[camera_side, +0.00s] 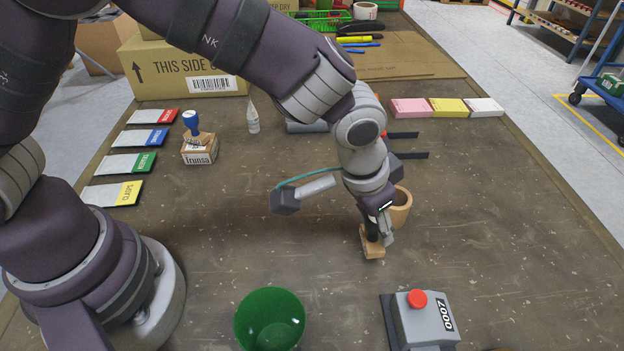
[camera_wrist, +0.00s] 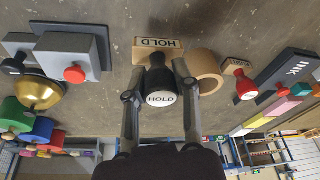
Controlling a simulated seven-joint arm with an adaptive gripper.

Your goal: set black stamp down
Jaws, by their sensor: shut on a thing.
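The black stamp has a wooden base (camera_side: 372,245) labelled HOLD and a dark handle with a white HOLD cap, seen in the wrist view (camera_wrist: 161,98). My gripper (camera_side: 380,228) points down with its fingers around the handle, one on each side, shut on it. In the wrist view my gripper (camera_wrist: 159,78) has the stamp between its fingers, and the base lies beyond the handle. The stamp looks nearly upright and low over the brown tabletop (camera_side: 310,260). I cannot tell whether its base touches the surface.
A grey device with a red button (camera_side: 424,318) and a green bowl (camera_side: 268,322) are in front. Sticky-note pads (camera_side: 447,107) lie back right.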

